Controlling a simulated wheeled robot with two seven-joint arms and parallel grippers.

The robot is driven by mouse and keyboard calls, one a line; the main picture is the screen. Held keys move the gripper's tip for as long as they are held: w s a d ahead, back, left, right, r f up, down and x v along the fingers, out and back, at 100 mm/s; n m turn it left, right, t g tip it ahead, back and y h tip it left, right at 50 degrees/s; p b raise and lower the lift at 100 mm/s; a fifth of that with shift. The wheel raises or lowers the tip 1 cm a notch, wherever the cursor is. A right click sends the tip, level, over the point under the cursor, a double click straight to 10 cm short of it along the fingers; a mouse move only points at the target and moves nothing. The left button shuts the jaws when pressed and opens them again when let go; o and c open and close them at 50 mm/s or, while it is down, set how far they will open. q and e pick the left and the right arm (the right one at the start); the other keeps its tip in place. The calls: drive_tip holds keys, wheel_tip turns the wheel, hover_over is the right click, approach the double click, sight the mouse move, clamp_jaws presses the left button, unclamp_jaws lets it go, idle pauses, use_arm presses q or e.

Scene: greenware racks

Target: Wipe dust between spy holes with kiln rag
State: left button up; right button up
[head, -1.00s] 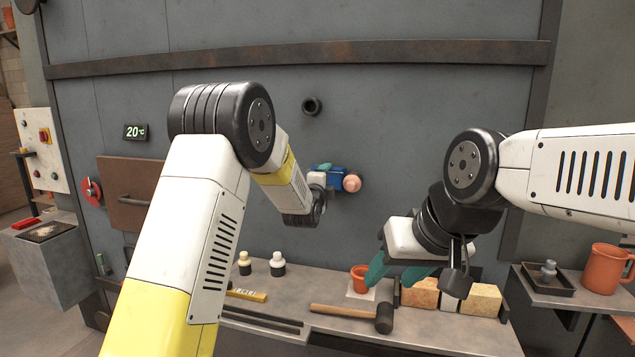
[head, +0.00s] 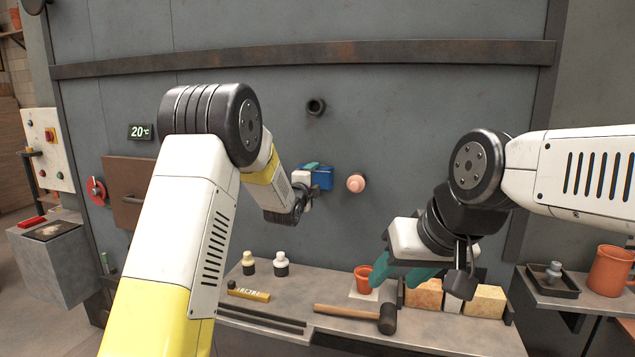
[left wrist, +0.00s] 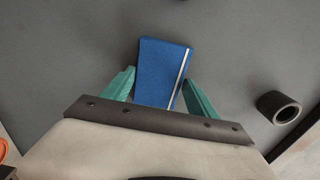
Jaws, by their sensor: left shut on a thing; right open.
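The blue kiln rag (head: 322,179) is held in my left gripper (head: 312,174) in front of the grey kiln wall (head: 420,120). In the left wrist view the rag (left wrist: 160,72) sits between the two green fingers, flat, with a pale stripe along one edge. The upper spy hole (head: 316,106) is a dark open tube above the rag. The lower spy hole has a pink plug (head: 356,183), just right of the rag and apart from it. A dark open tube (left wrist: 278,107) shows right of the rag in the left wrist view. No dust is clearly visible. My right gripper (head: 405,275) is open and empty.
A bench (head: 345,330) below holds two small bottles, a yellow level (head: 249,294), a mallet (head: 365,317), an orange cup (head: 363,279) and several blocks (head: 485,300). A rusty bar (head: 300,59) crosses the wall higher up. A shelf (head: 570,290) at right bears a mug.

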use_arm(q)
drive_tip(key=shift+w+a, duration=0.3)
drive_tip(key=shift+a, duration=0.5)
drive_tip(key=shift+v, duration=3)
drive_tip(key=shift+s, duration=0.1)
drive_tip(key=v, duration=0.2)
drive_tip(key=shift+s+a, duration=0.1)
drive_tip(key=shift+s, duration=0.3)
drive_tip(key=shift+w, duration=0.1)
drive_tip(key=x, duration=0.6)
drive_tip(key=shift+w, duration=0.4)
